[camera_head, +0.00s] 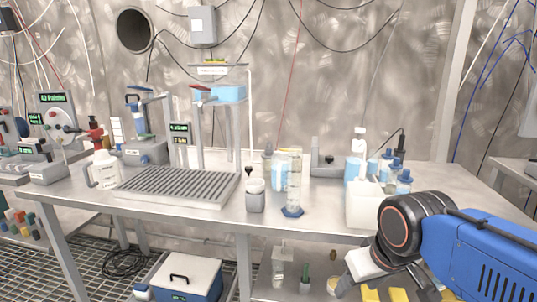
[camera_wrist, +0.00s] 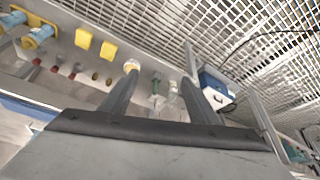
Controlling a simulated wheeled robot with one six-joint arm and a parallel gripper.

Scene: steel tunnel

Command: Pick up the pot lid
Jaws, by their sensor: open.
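A small grey pot (camera_head: 255,198) stands on the bench near its front edge, right of the ribbed rack. Its pale lid (camera_head: 255,184) appears to sit on top, with a dark knob above; the detail is too small to be sure. My gripper (camera_head: 362,268) is low at the right, in front of the bench edge and apart from the pot. In the wrist view my gripper (camera_wrist: 160,76) has its two dark fingers spread with nothing held between them. That view looks down toward the lower shelf and floor and does not show the pot.
A clear cylinder with a blue base (camera_head: 293,190) stands just right of the pot. A white bottle (camera_head: 363,205) stands between pot and arm. The ribbed rack (camera_head: 180,187) is left. A cooler (camera_head: 190,272) sits below; yellow blocks (camera_wrist: 83,38) lie on the lower shelf.

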